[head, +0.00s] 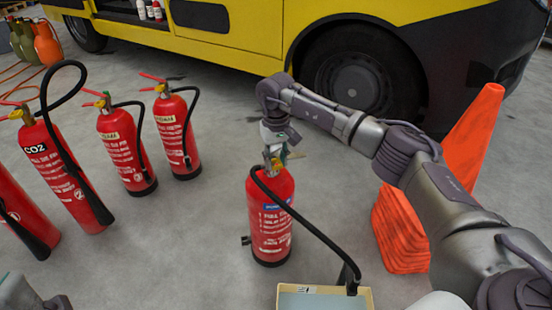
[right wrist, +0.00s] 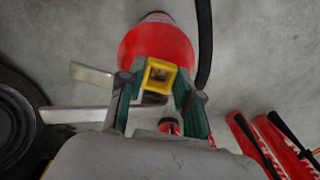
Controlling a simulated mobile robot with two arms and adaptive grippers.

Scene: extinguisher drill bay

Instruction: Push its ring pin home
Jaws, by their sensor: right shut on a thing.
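A red fire extinguisher (head: 270,222) with a blue-topped label and a black hose stands upright on the floor, right of centre. My right gripper (head: 278,148) is at its top, from above. In the right wrist view its two fingers (right wrist: 160,98) straddle the yellow valve head (right wrist: 160,76) and are shut on it. Two pale metal levers (right wrist: 84,115) stick out to the left there. The ring pin cannot be made out; the fingers and head may hide it. Part of my left gripper (head: 38,297) shows at the bottom left corner, its jaws mostly cut off.
Several other red extinguishers (head: 125,150) stand to the left. An orange cone (head: 468,140) is close on the right, behind my right arm. A yellow vehicle (head: 250,28) is behind. A shallow tan-rimmed tray (head: 366,300) lies in front. Floor left of the extinguisher is clear.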

